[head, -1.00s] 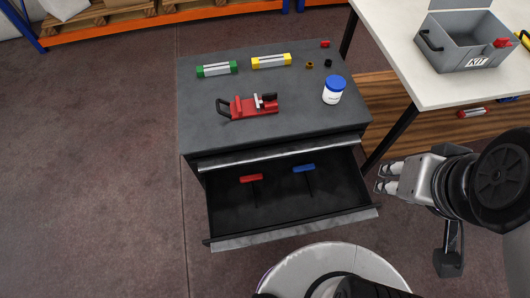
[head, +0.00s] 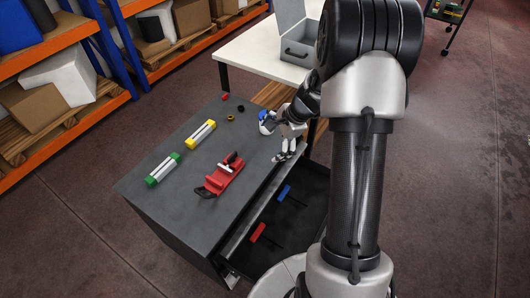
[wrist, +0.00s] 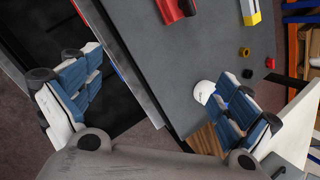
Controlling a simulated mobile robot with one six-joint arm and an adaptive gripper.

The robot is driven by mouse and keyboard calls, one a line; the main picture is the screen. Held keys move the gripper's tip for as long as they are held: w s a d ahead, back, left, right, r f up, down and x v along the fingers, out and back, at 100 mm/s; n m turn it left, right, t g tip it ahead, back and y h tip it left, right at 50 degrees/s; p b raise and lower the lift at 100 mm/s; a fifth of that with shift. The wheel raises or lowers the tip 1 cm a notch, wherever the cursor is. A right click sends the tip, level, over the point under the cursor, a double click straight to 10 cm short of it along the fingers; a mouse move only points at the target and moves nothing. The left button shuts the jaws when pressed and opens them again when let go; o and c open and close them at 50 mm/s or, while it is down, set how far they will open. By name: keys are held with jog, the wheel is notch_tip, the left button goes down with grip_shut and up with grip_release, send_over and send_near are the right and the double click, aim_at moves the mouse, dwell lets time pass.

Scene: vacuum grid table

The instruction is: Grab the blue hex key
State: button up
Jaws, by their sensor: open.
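The blue hex key (head: 284,192) lies in the open dark drawer (head: 297,229), its blue handle up and its thin dark shaft pointing right. A red hex key (head: 257,232) lies nearer in the same drawer. My gripper (head: 283,157) is open and empty, above the cabinet's edge beside the drawer, up and away from the blue key. In the wrist view the fingers of my gripper (wrist: 150,80) are spread wide, with the cabinet edge between them. I cannot make out the blue key clearly there.
A red vise (head: 220,177), a green-ended level (head: 163,170) and a yellow-ended level (head: 201,135) lie on the cabinet top (head: 155,200). A white table (head: 245,52) with a grey toolbox (head: 291,40) stands behind.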

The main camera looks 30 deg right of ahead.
jog(key=d+f+m+p, duration=0.1)
jog(key=d+f+m, duration=0.5)
jog(key=f, duration=0.5)
jog(key=m+p, duration=0.1)
jog(key=m, duration=0.3)
send_near(285, 193)
jog(key=f+b, duration=0.1)
jog(key=b, duration=0.1)
jog(key=a+f+b, duration=0.1)
jog(key=shift+w+f+h+b, duration=0.25)
jog(key=shift+h+b, duration=0.05)
jog(key=shift+b, duration=0.1)
jog(key=shift+m, duration=0.3)
jog(key=shift+w+b+x, duration=0.1)
jog(key=shift+b+x, duration=0.6)
jog(key=shift+x, duration=0.8)
jog(key=shift+w+b+x, duration=0.15)
jog(key=shift+b+x, duration=0.5)
jog(key=shift+x, duration=0.85)
jog(key=shift+r, duration=0.15)
jog(key=c, duration=1.1)
jog(key=shift+r, duration=0.15)
